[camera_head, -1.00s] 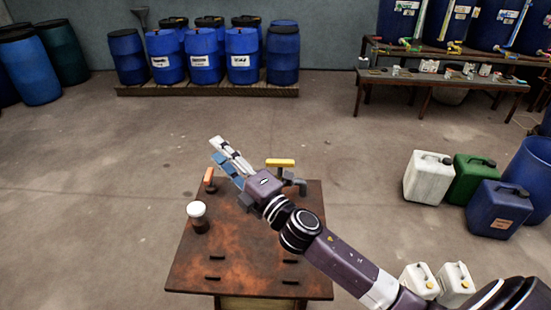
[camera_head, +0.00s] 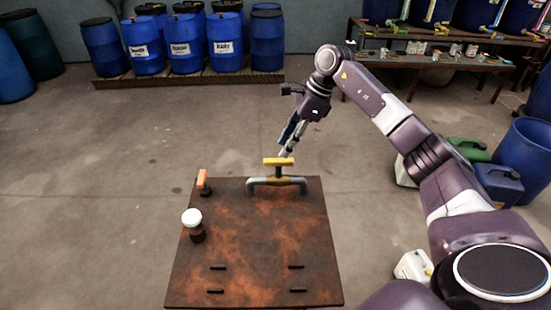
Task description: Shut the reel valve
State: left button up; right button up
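A valve with a yellow bar handle (camera_head: 278,162) sits on a grey bent pipe (camera_head: 262,184) at the far edge of the rusty brown tabletop (camera_head: 255,235). The yellow bar lies left to right, in line with the pipe. Which fitting is called the reel valve is not labelled. A smaller orange handle (camera_head: 203,178) stands at the tabletop's far left corner. My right gripper (camera_head: 286,152) points down from above, its fingertips close behind or over the yellow handle's right end. Contact and finger gap cannot be made out. My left gripper is not in view.
A white-capped dark jar (camera_head: 193,222) stands at the tabletop's left side. Several dark slots or bars mark its near part. Blue drums (camera_head: 187,45) stand on a pallet behind. Jerrycans and a blue barrel (camera_head: 525,160) are at the right. The floor at left is clear.

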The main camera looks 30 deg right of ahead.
aim_at(280, 160)
jog(key=shift+s+d+f, duration=0.15)
jog(key=shift+d, duration=0.15)
jog(key=shift+a+f, duration=0.1)
jog(key=shift+f, duration=0.25)
jog(key=p+x, duration=0.2)
jog(key=x, duration=0.4)
jog(key=shift+a+f, duration=0.1)
jog(key=shift+f, duration=0.2)
grip_shut()
